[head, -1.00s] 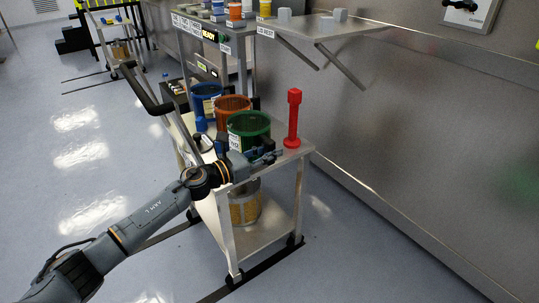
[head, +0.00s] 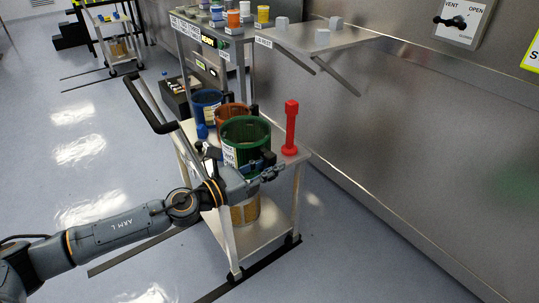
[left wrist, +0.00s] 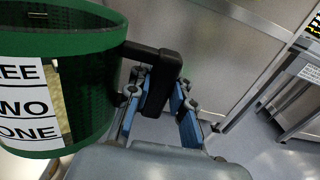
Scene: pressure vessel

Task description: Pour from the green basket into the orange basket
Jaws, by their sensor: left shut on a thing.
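The green basket (head: 246,138) is at the front of the cart's top shelf in the head view, apparently a little above it. In the left wrist view the green basket (left wrist: 60,75) fills the left side, with a white label and a black side handle. My left gripper (head: 262,167) is shut on that handle, its blue-padded fingers (left wrist: 158,105) on both sides. The orange basket (head: 232,112) stands behind the green one, partly hidden by it. My right gripper is not in view.
A red post-shaped object (head: 290,128) stands right of the baskets. A blue basket (head: 207,100) stands behind the orange one. The cart's push handle (head: 150,108) rises at the left. A metal wall (head: 420,130) bounds the right. A yellowish container (head: 244,211) sits on the lower shelf.

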